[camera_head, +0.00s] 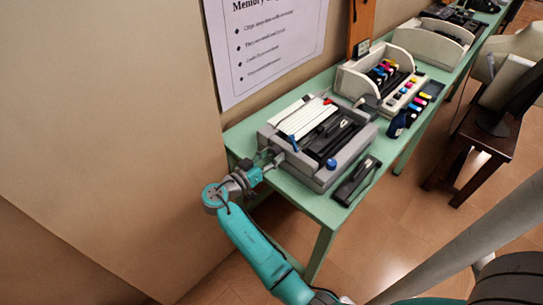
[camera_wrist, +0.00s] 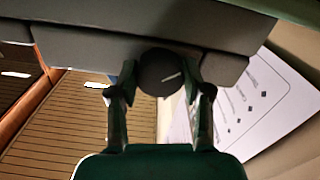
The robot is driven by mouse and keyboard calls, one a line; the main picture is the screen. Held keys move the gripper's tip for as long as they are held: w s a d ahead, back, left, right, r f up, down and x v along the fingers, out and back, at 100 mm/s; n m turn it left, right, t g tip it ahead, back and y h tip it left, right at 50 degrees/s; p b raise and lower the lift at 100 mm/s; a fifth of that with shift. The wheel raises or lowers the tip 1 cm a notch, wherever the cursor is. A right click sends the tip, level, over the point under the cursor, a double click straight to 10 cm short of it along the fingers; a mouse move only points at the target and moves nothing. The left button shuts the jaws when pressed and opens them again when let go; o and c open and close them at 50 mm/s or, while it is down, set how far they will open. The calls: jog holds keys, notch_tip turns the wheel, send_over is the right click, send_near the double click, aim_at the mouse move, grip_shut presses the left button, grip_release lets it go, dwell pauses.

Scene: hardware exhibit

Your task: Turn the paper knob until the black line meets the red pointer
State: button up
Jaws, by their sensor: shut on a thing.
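In the wrist view, a round dark knob (camera_wrist: 157,75) sits on the side of the grey machine (camera_wrist: 90,44). A short pale line shows on the knob's face, right of centre; I see no black line on it. My gripper (camera_wrist: 160,77) has a finger on either side of the knob and is shut on it. In the head view, my gripper (camera_head: 270,162) is at the left end of the grey machine (camera_head: 322,176), and the knob is hidden there. A small red part (camera_head: 327,101) shows at the machine's back edge. I cannot tell whether it is the pointer.
The machine stands on a long green table (camera_head: 236,141) along the wall. A black object (camera_head: 356,181) lies at its front edge. A beige machine with coloured parts (camera_head: 361,86) stands beyond. A poster (camera_head: 268,45) hangs on the wall.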

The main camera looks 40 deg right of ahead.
jog(key=n, duration=0.4)
jog(key=shift+n, duration=0.3)
jog(key=n, duration=0.3)
jog(key=shift+n, duration=0.3)
jog(key=n, duration=0.4)
jog(key=shift+s+r, duration=0.1)
jog(key=shift+n, duration=1.8)
jog(key=o, duration=1.2)
jog(key=shift+c, duration=0.2)
jog(key=a, duration=1.2)
jog(key=shift+s, duration=0.2)
